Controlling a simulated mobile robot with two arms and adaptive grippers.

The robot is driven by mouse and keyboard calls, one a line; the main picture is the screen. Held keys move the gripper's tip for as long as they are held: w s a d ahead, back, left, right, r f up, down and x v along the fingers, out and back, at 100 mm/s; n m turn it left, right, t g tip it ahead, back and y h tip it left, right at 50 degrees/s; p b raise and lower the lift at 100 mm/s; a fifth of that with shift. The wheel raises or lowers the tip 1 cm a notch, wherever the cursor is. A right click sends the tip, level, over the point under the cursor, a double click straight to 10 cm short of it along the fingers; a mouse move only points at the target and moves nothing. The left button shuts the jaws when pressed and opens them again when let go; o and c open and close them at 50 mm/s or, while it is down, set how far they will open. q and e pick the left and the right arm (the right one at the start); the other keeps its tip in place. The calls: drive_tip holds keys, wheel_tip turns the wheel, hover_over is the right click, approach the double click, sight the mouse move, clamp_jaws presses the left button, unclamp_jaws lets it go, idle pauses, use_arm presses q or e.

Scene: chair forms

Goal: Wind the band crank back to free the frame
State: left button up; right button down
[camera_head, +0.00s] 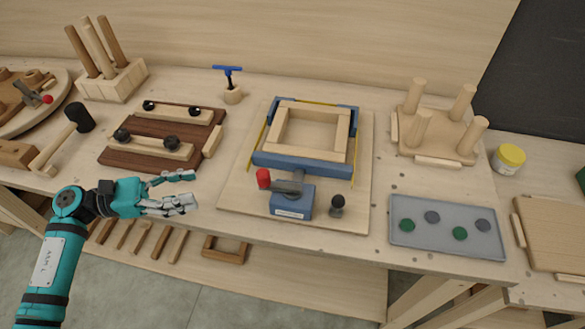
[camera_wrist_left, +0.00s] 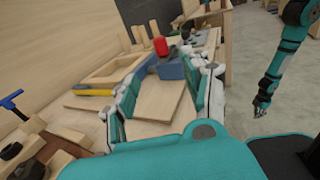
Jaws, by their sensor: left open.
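The wooden frame (camera_head: 310,128) lies on a plywood board (camera_head: 238,192) between blue corner pieces, with a yellow band (camera_head: 265,140) along its sides. The band crank, a grey arm with a red knob (camera_head: 263,179), sits on a blue block (camera_head: 291,202) at the board's front; its knob points left. The knob also shows in the left wrist view (camera_wrist_left: 160,46). A small dark-knobbed part (camera_head: 337,204) stands right of the block. My left gripper (camera_head: 192,188) is open and empty, left of the knob and apart from it. My right gripper (camera_wrist_left: 262,105) hangs away from the bench, its fingers too small to read.
Left are a dark clamped board (camera_head: 150,160), a mallet (camera_head: 78,118) and a peg block (camera_head: 118,80). Behind stands a blue T-handle (camera_head: 228,72). Right are a grey tray (camera_head: 415,245), a pegged stool form (camera_head: 440,140) and a yellow-lidded jar (camera_head: 509,158).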

sight(264, 176)
use_arm(q)
drive_tip(key=d+p, duration=0.2)
drive_tip(key=d, duration=0.3)
drive_tip(key=w+d+p, duration=0.1)
drive_tip(key=d+p, duration=0.1)
drive_tip(key=d, duration=0.3)
drive_tip(key=d+p, duration=0.2)
drive_tip(key=d, duration=0.3)
drive_tip(key=shift+w+r+p, duration=0.1)
drive_tip(key=shift+w+p, duration=0.15)
drive_tip(key=shift+p, duration=0.05)
drive_tip(key=shift+d, duration=0.45)
drive_tip(key=c, duration=0.9)
clamp_jaws()
use_arm(e)
drive_tip(key=a+r, duration=0.3)
drive_tip(key=r, duration=0.4)
drive_tip(key=shift+a, duration=0.15)
